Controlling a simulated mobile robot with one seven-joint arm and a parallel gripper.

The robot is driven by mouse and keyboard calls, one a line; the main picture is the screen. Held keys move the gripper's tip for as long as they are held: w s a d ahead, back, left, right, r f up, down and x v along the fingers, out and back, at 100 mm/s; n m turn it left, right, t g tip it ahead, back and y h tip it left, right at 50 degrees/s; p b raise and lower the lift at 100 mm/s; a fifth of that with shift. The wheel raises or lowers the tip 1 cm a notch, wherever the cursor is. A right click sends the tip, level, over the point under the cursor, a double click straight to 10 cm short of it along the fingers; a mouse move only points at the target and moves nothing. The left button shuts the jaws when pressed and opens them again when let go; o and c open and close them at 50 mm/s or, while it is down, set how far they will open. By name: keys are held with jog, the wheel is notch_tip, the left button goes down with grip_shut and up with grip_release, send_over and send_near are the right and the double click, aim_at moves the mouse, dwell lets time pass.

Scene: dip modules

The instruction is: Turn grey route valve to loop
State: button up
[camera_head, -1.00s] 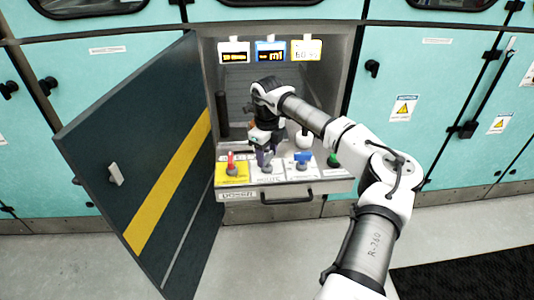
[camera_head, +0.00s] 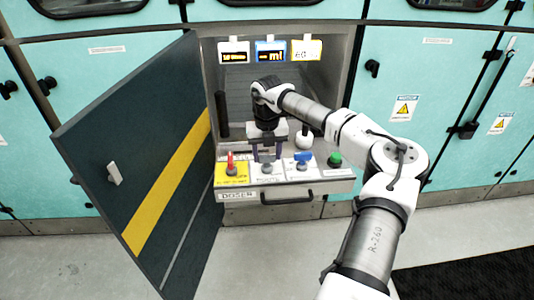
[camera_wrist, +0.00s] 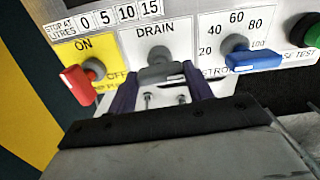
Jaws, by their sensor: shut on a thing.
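The grey route valve (camera_wrist: 160,73) is on a white panel section under the word DRAIN. Its knob also shows in the head view (camera_head: 266,168) on the front panel of the open bay. My gripper (camera_wrist: 164,88) has a dark purple finger on each side of the grey handle and is shut on it. In the head view my gripper (camera_head: 267,155) reaches down to the valve from above. The lower part of the valve's label is hidden by my gripper.
A red lever (camera_wrist: 78,84) on a yellow plate is close at left, and a blue lever (camera_wrist: 252,60) close at right. A green button (camera_head: 334,160) is farther right. The open dark door (camera_head: 150,170) stands left of the bay. Displays (camera_head: 270,51) hang above.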

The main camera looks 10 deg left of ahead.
aim_at(267, 155)
jog(key=shift+m, duration=0.4)
jog(key=o, duration=1)
notch_tip(267, 155, up, 14)
jog(key=shift+f+b, duration=0.1)
jog(key=shift+b, duration=0.4)
